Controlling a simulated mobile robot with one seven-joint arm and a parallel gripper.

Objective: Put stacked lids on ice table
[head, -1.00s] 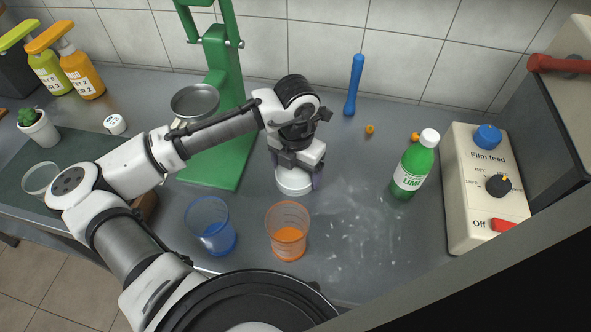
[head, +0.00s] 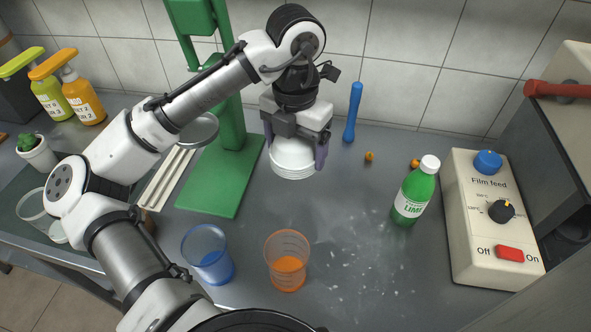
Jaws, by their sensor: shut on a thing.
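A stack of round white lids (head: 292,162) is held in my gripper (head: 293,150), one finger on each side. The rims of several lids show at the lower edge of the stack. The stack is level and appears to be above the grey metal table (head: 330,195), right of the green press. Whitish specks and small wet-looking bits (head: 352,240) lie on the table in front of and right of the lids. Nothing in view is clearly marked as the ice table.
A blue cup (head: 207,258) and an orange cup (head: 287,262) stand near the front. The green press (head: 222,180) is left, with a blue rod (head: 353,112) behind. A green lime bottle (head: 415,190) and the film-feed machine (head: 490,220) stand right. The table's middle is clear.

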